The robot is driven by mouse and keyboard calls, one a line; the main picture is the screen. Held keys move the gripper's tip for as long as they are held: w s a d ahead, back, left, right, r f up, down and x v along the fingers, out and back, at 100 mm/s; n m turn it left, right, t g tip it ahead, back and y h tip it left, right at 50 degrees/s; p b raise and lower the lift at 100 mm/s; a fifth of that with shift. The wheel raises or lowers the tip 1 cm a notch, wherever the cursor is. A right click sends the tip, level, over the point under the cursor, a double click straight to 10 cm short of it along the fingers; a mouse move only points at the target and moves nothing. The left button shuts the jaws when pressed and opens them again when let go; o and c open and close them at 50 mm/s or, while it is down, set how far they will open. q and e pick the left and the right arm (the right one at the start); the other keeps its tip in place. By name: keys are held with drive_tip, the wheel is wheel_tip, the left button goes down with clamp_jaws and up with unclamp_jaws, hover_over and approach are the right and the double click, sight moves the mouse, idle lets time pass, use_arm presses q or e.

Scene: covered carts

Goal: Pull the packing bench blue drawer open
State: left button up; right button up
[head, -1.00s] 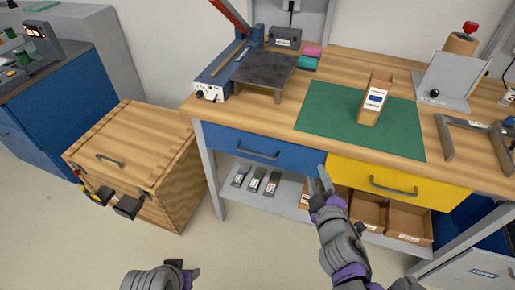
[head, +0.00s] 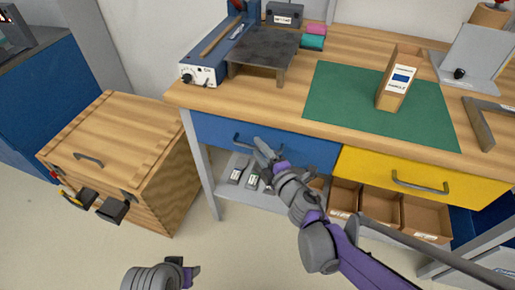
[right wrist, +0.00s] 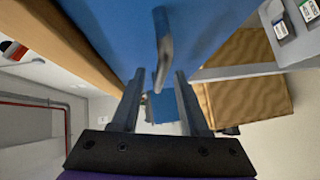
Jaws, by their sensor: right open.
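The blue drawer (head: 310,150) sits under the left part of the packing bench top and looks shut, flush with the frame. Its grey bar handle (head: 240,142) is partly hidden by my right gripper (head: 263,149), which is at the handle's right part. In the right wrist view, my right gripper (right wrist: 159,88) is open, and the handle (right wrist: 163,45) runs from beyond the fingertips into the gap between the fingers. I cannot tell whether either finger touches it. My left gripper (head: 188,274) shows only in part at the bottom of the head view, far from the drawer.
A yellow drawer (head: 420,178) is right of the blue one. Cardboard bins (head: 425,215) and small items stand on the shelf below. A wooden chest (head: 130,150) stands left of the bench. The floor in front is clear.

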drive_tip(key=shift+x, duration=0.8)
clamp_jaws()
idle(0.9)
